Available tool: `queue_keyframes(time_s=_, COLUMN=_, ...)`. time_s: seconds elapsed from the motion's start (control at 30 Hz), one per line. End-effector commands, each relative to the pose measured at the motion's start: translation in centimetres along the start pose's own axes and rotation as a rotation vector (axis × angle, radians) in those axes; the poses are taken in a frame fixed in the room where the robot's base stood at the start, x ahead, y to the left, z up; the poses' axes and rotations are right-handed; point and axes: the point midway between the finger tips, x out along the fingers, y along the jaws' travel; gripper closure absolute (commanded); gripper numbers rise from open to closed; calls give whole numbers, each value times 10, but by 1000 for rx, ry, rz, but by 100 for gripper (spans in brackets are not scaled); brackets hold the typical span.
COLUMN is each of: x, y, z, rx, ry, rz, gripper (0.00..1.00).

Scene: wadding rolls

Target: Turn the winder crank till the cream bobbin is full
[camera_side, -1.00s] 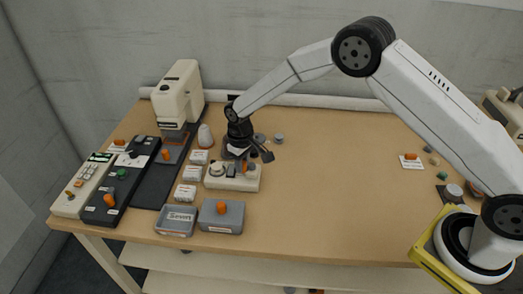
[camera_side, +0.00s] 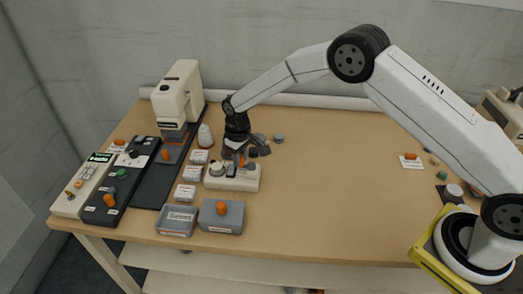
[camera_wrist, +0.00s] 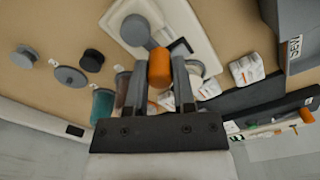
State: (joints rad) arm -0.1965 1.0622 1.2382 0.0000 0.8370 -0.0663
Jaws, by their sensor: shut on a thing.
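The winder (camera_side: 245,184) is a low cream base in the middle left of the table, and its pale plate also shows in the wrist view (camera_wrist: 188,22). A grey crank hub (camera_wrist: 135,30) sits on it, with a short arm reaching to an orange crank knob (camera_wrist: 160,70). My gripper (camera_wrist: 159,75) is shut on this knob, one finger on each side; in the side view my gripper (camera_side: 239,156) is over the winder's back edge. A cream bobbin (camera_side: 217,169) stands at the winder's left end. In the wrist view a finger partly hides it; how full it is I cannot tell.
A cream machine (camera_side: 178,97) stands behind left, beside dark control panels (camera_side: 107,197). Small white labelled packs (camera_side: 192,173) lie left of the winder.

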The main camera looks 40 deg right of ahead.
Motion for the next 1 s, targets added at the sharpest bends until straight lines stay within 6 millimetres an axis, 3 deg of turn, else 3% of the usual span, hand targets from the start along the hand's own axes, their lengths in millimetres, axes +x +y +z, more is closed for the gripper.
queue_keyframes(time_s=0.2, x=2, y=14, z=-2, rx=3, ry=-10, rz=1, gripper=100)
queue_keyframes(time_s=0.6, x=3, y=16, z=-2, rx=2, ry=-13, rz=0, gripper=100)
queue_keyframes(time_s=1.0, x=5, y=33, z=4, rx=1, ry=-17, rz=-2, gripper=100)
